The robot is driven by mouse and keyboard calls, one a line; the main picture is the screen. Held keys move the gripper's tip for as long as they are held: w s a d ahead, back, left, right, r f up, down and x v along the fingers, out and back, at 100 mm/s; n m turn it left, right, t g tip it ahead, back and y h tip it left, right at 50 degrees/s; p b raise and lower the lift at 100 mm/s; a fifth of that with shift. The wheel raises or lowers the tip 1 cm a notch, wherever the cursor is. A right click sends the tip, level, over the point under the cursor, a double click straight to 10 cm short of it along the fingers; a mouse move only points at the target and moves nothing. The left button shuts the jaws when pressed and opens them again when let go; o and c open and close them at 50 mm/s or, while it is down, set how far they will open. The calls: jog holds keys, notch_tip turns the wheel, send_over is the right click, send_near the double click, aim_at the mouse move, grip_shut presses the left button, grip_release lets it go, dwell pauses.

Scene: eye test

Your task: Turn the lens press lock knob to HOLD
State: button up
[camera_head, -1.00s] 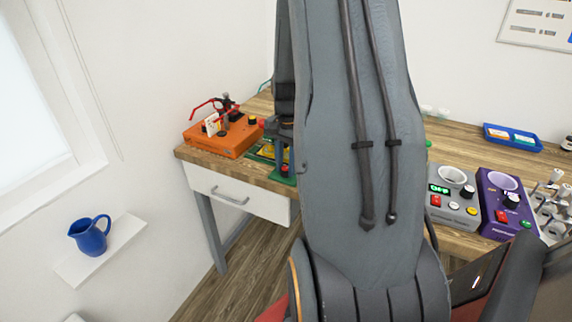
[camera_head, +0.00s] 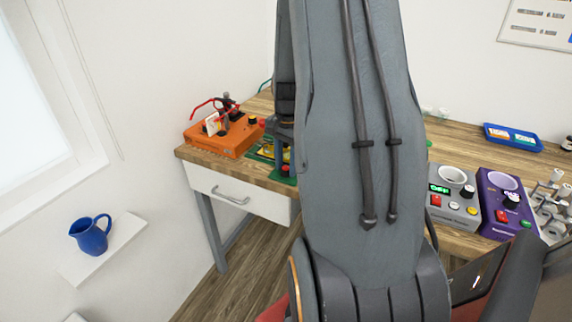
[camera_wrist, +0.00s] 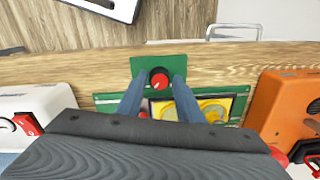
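The lens press is a green device with a yellow lens area (camera_wrist: 197,107). Its round red knob with a dark base (camera_wrist: 160,79) sits on a green plate near the table edge in the wrist view. A white mark shows on the knob, but no HOLD label is readable. My gripper (camera_wrist: 160,80) has one finger on each side of the knob, with what look like narrow gaps. It appears open; contact is not clear.
An orange device (camera_head: 228,137) stands left of the press in the head view. A grey device (camera_head: 452,208) and a purple device (camera_head: 495,222) stand to the right. A blue tray (camera_head: 513,137) lies farther back. A white drawer (camera_head: 235,191) hangs below the wooden tabletop.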

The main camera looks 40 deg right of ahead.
aim_at(287, 168)
jog(key=shift+s+r+b, duration=0.15)
jog(key=shift+r+b, duration=0.75)
jog(key=shift+r, duration=3)
jog(key=s+a+f+n, duration=0.1)
jog(key=s+a+n, duration=0.2)
jog(key=a, duration=0.6)
jog(key=s+a+n, duration=0.3)
jog(key=a+n, duration=0.4)
jog(key=a, duration=0.3)
jog(key=s+a+f+n+t, duration=0.1)
jog(key=s+a+n, duration=0.2)
jog(key=a, duration=0.6)
jog(key=n, duration=0.2)
jog(key=shift+s+a+f+n, duration=0.15)
jog(key=shift+a+f+n, duration=0.15)
